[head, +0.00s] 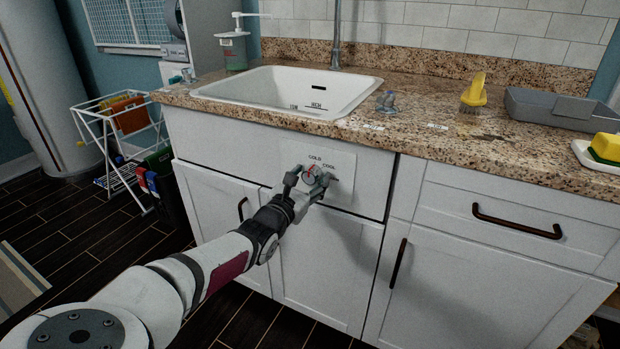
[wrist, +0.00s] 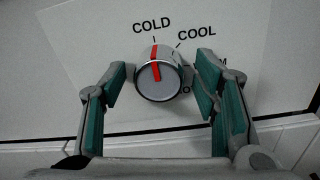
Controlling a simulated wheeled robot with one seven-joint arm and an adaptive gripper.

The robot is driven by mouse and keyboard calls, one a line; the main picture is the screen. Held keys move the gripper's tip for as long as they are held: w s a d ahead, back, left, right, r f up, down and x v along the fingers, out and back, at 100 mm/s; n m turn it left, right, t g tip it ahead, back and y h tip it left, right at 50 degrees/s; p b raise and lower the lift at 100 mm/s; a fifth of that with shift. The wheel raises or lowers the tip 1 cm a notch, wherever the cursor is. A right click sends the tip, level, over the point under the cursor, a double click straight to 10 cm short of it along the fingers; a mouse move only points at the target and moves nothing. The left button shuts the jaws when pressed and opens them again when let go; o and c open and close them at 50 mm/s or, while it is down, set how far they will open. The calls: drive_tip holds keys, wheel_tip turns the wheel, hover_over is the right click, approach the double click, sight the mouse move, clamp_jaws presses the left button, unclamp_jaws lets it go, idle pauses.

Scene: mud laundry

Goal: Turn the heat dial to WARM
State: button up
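The heat dial (wrist: 158,78) is a round silver knob with a red line, on a white label plate (wrist: 75,60). The line points up near COLD. COOL is to its upper right; the label further right is mostly hidden behind my finger, with only an M showing, and a partly hidden letter shows below it. In the head view the dial (head: 312,174) is on the white cabinet front under the sink. My gripper (head: 307,180) is open in front of it. In the wrist view my gripper (wrist: 159,68) has one finger on each side of the dial; I cannot tell whether they touch it.
A granite counter (head: 440,135) with a white sink (head: 285,90) overhangs the panel. Dark handles (head: 515,222) stick out from the cabinet at right. A wire rack (head: 120,150) stands on the floor at left.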

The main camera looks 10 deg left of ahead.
drive_tip(key=c, duration=1)
drive_tip(key=shift+m, duration=0.3)
drive_tip(key=m+p, duration=0.2)
drive_tip(key=m, duration=0.1)
drive_tip(key=shift+m, duration=0.4)
drive_tip(key=m+p, duration=0.1)
drive_tip(key=m, duration=0.9)
drive_tip(key=shift+f+b, duration=0.1)
drive_tip(key=shift+b, duration=0.25)
drive_tip(key=m+b, duration=0.2)
drive_tip(key=m, duration=0.2)
drive_tip(key=shift+h+b, duration=0.3)
drive_tip(key=shift+b, duration=0.05)
drive_tip(key=shift+a+m+b, duration=0.1)
drive_tip(key=shift+m+b, duration=0.55)
drive_tip(key=shift+m, duration=0.25)
